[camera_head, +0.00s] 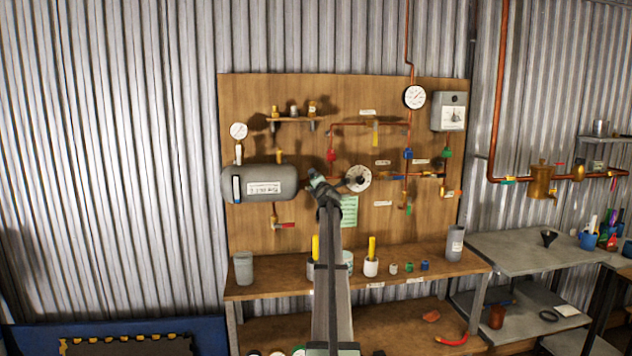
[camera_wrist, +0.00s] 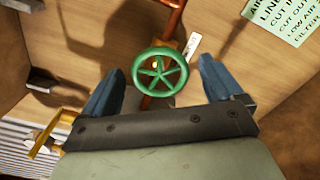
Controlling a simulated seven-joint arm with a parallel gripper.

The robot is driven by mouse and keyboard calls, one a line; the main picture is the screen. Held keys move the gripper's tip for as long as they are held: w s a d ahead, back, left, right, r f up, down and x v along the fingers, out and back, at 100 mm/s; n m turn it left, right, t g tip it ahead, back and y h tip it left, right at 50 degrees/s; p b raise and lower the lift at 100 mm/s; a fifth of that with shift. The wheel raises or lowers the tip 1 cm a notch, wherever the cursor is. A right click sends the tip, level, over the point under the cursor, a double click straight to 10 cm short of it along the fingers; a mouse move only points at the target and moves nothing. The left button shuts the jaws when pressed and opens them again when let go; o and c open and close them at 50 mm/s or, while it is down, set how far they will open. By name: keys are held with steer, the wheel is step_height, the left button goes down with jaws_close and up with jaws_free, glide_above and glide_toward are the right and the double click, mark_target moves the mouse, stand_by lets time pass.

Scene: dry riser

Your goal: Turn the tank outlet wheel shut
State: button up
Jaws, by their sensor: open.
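A green five-spoke wheel (camera_wrist: 159,73) sits on a copper pipe with a brass fitting in the wrist view. My gripper (camera_wrist: 160,84) is open, with one blue-grey finger on each side of the wheel. A gap shows between the wheel's rim and each finger, so it is not gripped. In the head view my gripper (camera_head: 316,178) is at the board, just right of the grey tank (camera_head: 275,174). I cannot tell from the pictures how far the wheel is turned.
A round white gauge (camera_head: 358,178) is close right of my gripper. A red wheel (camera_head: 331,155) is just above it. A green notice (camera_head: 349,211) hangs below right. Cups and small parts stand on the wooden shelf (camera_head: 260,290) below.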

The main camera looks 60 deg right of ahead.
steer(key=x, duration=0.5)
steer(key=c, duration=1)
steer(key=shift+m, duration=0.4)
steer(key=m, duration=1.1)
steer(key=shift+m, duration=0.3)
